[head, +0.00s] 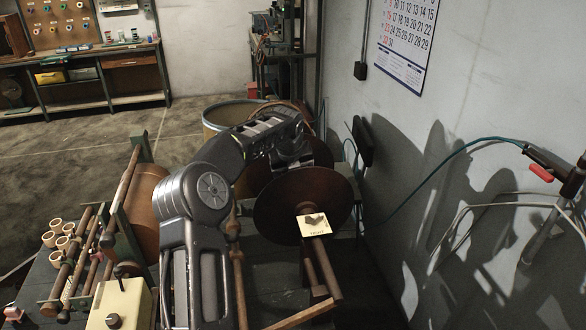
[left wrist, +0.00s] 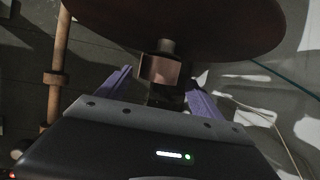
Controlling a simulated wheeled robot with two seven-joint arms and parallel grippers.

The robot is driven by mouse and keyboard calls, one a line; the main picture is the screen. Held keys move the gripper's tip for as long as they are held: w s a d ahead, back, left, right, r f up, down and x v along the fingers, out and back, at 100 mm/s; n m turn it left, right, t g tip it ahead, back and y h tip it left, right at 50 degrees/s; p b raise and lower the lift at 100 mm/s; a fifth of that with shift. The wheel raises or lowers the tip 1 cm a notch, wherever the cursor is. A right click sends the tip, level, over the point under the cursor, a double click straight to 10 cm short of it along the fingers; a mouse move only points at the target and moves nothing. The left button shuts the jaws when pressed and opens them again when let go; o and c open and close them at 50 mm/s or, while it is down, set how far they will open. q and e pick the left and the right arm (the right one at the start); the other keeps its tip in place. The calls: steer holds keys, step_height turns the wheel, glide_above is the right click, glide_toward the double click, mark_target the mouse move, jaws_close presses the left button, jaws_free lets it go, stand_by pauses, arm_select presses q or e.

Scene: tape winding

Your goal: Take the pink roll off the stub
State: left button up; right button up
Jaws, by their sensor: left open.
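In the left wrist view a short pinkish-brown roll (left wrist: 160,69) sits around a dark stub (left wrist: 166,46) that sticks out from a large dark brown disc (left wrist: 200,22). My left gripper (left wrist: 158,78) is open, with one purple finger on each side of the roll and visible gaps to it. My right gripper is not in view.
A bench at the lower left holds several cream rolls (head: 63,228), wooden rods and a cream control box (head: 122,305). A white card (head: 313,226) sits in front of the disc. A grey wall (head: 480,100) with a hanging cable stands close on the right.

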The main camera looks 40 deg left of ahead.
arm_select(q)
steer(key=shift+p+x, duration=0.35)
steer(key=shift+x, duration=1.4)
